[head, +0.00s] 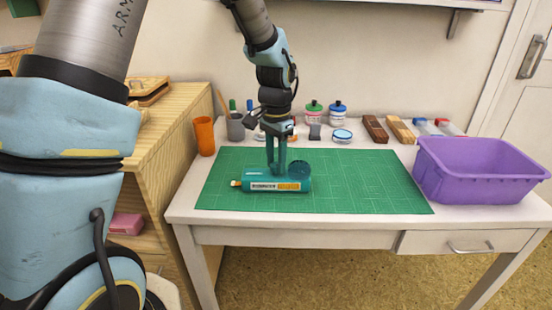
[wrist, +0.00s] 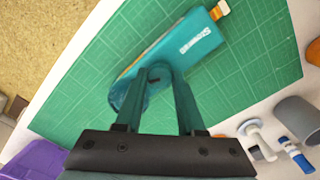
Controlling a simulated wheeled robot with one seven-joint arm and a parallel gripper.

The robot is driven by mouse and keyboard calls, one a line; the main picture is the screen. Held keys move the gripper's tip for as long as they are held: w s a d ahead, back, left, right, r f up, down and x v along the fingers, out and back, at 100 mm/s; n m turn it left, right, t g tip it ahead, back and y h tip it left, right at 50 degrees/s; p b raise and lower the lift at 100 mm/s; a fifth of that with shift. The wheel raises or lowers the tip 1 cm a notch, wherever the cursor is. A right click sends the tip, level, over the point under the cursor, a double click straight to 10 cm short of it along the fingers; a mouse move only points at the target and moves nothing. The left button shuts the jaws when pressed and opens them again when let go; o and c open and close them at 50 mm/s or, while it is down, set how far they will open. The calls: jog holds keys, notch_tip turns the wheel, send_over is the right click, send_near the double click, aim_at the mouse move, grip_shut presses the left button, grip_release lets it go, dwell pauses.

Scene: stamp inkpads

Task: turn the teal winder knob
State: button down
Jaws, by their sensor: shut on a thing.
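A teal winder body (head: 262,181) with a pale and orange label lies on the green cutting mat, its orange-tipped end to the left. In the wrist view the teal body (wrist: 184,42) runs up to the right, with white lettering. A dark teal round part (head: 300,169) shows at its right end. My gripper (head: 277,170) points straight down over the body, just left of the round part. In the wrist view its fingers (wrist: 155,76) come together at the body's near side, shut on what looks like the teal winder knob, which they mostly hide.
The green mat (head: 375,185) is otherwise clear. A purple bin (head: 480,172) stands at the right of the table. An orange cup (head: 204,137), a grey cup (head: 235,127), ink bottles (head: 337,113), a round inkpad (head: 342,136) and wooden blocks (head: 375,129) line the back.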

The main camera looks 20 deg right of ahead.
jog(key=n+p, duration=0.1)
jog(key=n, duration=0.3)
jog(key=shift+n, duration=0.3)
jog(key=n+p, duration=0.1)
jog(key=n, duration=0.3)
jog(key=shift+r+n, duration=0.1)
jog(key=shift+n, duration=0.2)
jog(key=n+p, duration=0.2)
jog(key=n, duration=0.2)
jog(key=shift+n, duration=0.3)
jog(key=n+p, duration=0.3)
jog(key=n, duration=0.1)
jog(key=n+p, duration=0.3)
jog(key=n, duration=0.2)
jog(key=shift+r, duration=0.1)
jog(key=n+p, duration=0.3)
jog(key=n, duration=0.1)
jog(key=shift+n, duration=0.3)
jog(key=n+p, duration=0.4)
jog(key=n, duration=0.1)
jog(key=shift+n+p, duration=1.3)
jog(key=shift+n, duration=0.4)
jog(key=shift+f, duration=0.2)
